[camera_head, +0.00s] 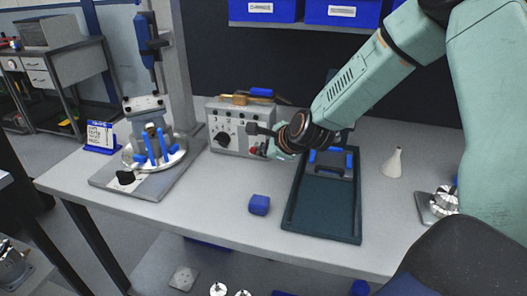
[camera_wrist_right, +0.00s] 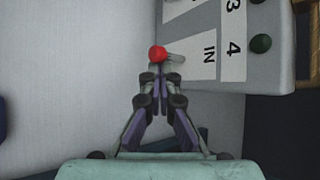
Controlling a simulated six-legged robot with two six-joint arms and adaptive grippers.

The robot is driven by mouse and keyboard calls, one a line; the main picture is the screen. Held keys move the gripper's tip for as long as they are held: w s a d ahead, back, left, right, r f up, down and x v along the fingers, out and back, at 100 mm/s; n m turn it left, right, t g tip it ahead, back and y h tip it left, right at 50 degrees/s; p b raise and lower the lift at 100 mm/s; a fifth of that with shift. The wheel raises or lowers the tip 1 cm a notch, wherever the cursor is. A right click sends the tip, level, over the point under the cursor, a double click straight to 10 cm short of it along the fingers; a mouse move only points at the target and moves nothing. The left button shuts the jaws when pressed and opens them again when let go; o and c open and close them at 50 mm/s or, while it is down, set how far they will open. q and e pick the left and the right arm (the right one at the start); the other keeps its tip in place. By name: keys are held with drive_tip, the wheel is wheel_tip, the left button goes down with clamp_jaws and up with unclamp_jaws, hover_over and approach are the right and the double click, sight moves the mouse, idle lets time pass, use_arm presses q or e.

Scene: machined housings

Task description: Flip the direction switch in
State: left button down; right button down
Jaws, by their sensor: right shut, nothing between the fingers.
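The grey control box (camera_head: 228,140) stands at the back of the bench, with a black dial, small knobs and labels on its face. The direction switch shows as a red ball (camera_wrist_right: 157,53) beside the "IN" label (camera_wrist_right: 209,52) in the right wrist view. A short metal stem lies right of the ball. The red tip also shows in the head view (camera_head: 253,150). My right gripper (camera_head: 268,151) is shut and empty at the box's lower right. In the wrist view its fingertips (camera_wrist_right: 153,80) are just below the ball; I cannot tell whether they touch. My left gripper is out of view.
A dark tray (camera_head: 318,222) with a blue-and-grey part lies right of centre. A blue block (camera_head: 259,205) sits on the bench before the box. A press with a blue fixture (camera_head: 157,145) stands left. A white cone (camera_head: 393,163) stands right. The front middle is clear.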

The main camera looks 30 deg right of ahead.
drive_tip(key=shift+r, duration=0.25)
idle(0.3)
drive_tip(key=shift+r+p, duration=0.5)
drive_tip(key=shift+r, duration=0.25)
drive_tip(key=shift+w+d, duration=0.15)
drive_tip(key=shift+r, duration=0.15)
